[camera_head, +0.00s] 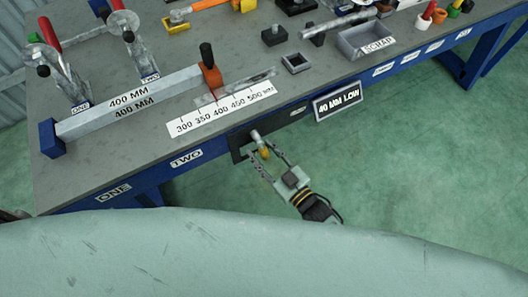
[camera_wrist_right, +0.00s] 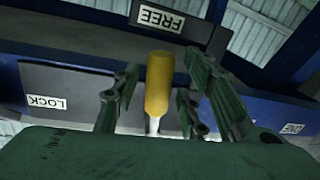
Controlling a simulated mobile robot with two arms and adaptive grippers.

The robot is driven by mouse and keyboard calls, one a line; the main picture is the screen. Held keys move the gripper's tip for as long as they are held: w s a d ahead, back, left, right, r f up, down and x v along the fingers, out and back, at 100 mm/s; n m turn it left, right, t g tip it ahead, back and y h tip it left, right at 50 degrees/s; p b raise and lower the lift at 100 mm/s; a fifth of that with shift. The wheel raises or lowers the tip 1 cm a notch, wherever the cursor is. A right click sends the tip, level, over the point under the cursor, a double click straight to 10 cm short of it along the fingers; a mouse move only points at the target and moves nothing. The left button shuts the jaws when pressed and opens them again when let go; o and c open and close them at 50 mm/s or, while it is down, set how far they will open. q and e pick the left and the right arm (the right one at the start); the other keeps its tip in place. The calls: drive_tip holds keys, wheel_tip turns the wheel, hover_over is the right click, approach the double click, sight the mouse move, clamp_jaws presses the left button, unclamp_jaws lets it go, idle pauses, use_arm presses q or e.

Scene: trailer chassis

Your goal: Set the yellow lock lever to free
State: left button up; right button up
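The yellow lock lever (camera_head: 264,152) sticks out from the front of the workbench, on a pale metal stem. In the right wrist view its yellow handle (camera_wrist_right: 159,85) stands between my fingers. A FREE label (camera_wrist_right: 161,18) shows upside down above it and a LOCK label (camera_wrist_right: 46,102) at the left. My right gripper (camera_head: 268,161) is open, with a finger on each side of the handle. In the right wrist view gaps show between the handle and the fingers (camera_wrist_right: 158,100). The lever's pivot is hidden. My left gripper is not in view.
The bench (camera_head: 70,185) carries a 400 MM bar (camera_head: 130,103), an orange stop with a black knob (camera_head: 211,78), a scale strip (camera_head: 222,108) and a SCRAP tray (camera_head: 365,42). A "40 MM LOW" display (camera_head: 338,101) hangs on the front edge, right of the lever. The green floor right of my gripper is clear.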

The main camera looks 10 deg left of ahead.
drive_tip(key=v, duration=1.2)
idle(0.3)
drive_tip(key=s+d+f+m+g+h, duration=0.1)
drive_tip(key=s+d+f+m+h, duration=0.15)
drive_tip(key=d+f, duration=0.4)
drive_tip(key=s+d+f+m+g+h+p, duration=0.1)
drive_tip(key=d+f+g+h, duration=0.2)
drive_tip(key=f, duration=0.6)
drive_tip(key=s+d+f+m+h, duration=0.2)
drive_tip(key=d+f+h, duration=0.25)
drive_tip(key=f, duration=0.35)
drive_tip(key=s+d+f+m+g+h, duration=0.1)
drive_tip(key=s+d+f+g, duration=0.1)
drive_tip(key=s, duration=0.5)
drive_tip(key=s+d+f+m+g, duration=0.1)
drive_tip(key=s+d+f+g, duration=0.1)
drive_tip(key=s+f, duration=0.3)
drive_tip(key=s+d+f+m+g+h, duration=0.1)
drive_tip(key=s+d+f+g, duration=0.1)
drive_tip(key=s, duration=0.8)
drive_tip(key=shift+s+f+g+h+p, duration=0.3)
drive_tip(key=shift+f+g+p, duration=0.15)
drive_tip(key=shift+f+g, duration=0.45)
